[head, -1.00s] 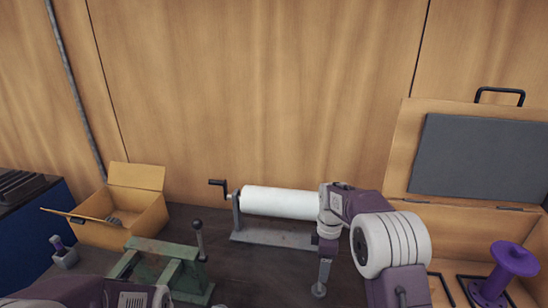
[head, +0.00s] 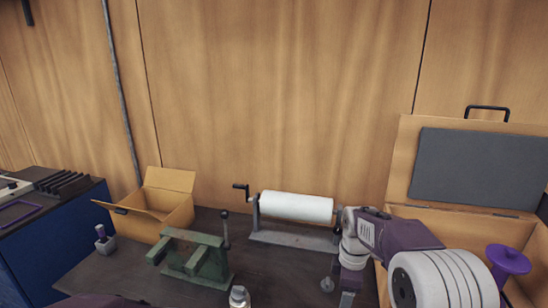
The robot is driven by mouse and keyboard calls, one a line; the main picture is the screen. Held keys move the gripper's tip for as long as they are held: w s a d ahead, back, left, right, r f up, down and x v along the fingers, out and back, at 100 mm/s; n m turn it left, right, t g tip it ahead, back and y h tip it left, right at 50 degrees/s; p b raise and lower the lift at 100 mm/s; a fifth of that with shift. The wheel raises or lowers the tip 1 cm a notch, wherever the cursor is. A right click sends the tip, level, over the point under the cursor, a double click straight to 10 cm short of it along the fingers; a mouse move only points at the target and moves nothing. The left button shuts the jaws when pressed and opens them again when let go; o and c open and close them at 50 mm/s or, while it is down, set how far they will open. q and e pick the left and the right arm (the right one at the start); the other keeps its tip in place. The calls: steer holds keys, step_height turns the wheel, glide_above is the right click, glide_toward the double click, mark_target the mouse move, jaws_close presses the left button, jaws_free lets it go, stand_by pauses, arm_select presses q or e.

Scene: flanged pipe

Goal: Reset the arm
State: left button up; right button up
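My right arm comes in from the right. Its wrist points down in front of the roll stand, and the start of my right gripper (head: 347,297) shows at the bottom edge. Its fingertips are cut off, so I cannot see whether it is open or holds anything. Only a dark purple part of my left arm shows at the bottom left; its gripper is out of view. A purple flanged pipe (head: 509,260) stands in the open wooden case (head: 401,180) at the right, partly hidden by my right arm.
A white roll (head: 296,206) sits on a metal stand with a crank. A green vise (head: 195,259) and an open cardboard box (head: 160,213) stand to the left, with a small grey holder (head: 105,244). A blue cabinet (head: 60,238) is at the far left.

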steer(key=s+f+m, duration=0.3)
steer(key=s+m, duration=0.4)
steer(key=s, duration=0.2)
steer(key=s+f+m, duration=0.3)
steer(key=s+m, duration=0.5)
steer(key=shift+s+a+f+m+t, duration=0.3)
steer(key=shift+s+a+f+t, duration=0.05)
steer(key=shift+s+f+t, duration=0.05)
